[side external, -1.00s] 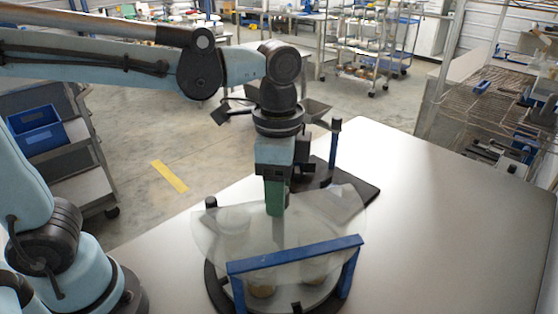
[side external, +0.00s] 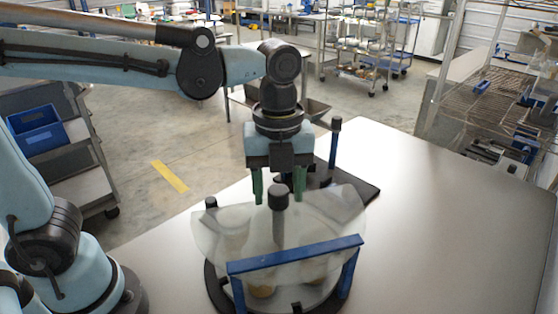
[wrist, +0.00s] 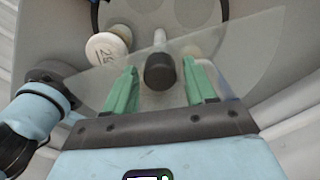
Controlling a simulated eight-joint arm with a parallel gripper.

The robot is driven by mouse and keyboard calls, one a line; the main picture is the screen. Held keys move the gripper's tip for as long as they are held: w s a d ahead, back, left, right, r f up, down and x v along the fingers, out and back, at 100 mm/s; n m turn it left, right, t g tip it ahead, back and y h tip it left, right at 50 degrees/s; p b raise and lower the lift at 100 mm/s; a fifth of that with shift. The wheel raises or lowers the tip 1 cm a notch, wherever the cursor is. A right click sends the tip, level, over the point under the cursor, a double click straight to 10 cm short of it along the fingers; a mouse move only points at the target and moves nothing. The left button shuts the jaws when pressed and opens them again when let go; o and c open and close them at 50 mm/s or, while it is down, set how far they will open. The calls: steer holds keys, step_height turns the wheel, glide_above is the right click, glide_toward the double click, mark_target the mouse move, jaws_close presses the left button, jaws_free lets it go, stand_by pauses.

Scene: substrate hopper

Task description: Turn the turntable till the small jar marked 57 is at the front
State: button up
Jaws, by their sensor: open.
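The turntable (side external: 222,288) stands on the table with a clear, fan-shaped cover (side external: 215,235) over it. A black knob (side external: 278,197) on a post rises above the cover; it also shows in the wrist view (wrist: 160,71). My gripper (side external: 279,202) is open, its green fingers on either side of the knob with a gap at each side. A white-lidded jar (wrist: 105,50) shows in the wrist view; its number is turned and I cannot read it surely. Two jars show blurred through the cover, near left (side external: 261,288) and near right (side external: 313,272). I cannot identify the jar marked 57.
A blue frame (side external: 295,255) spans the front of the turntable. A blue post (side external: 334,145) stands on a black base (side external: 360,190) behind it. The grey table (side external: 455,220) is clear on the right. Shelves and carts stand beyond the table.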

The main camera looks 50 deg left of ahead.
steer(key=m, duration=1.2)
steer(key=c, duration=0.7)
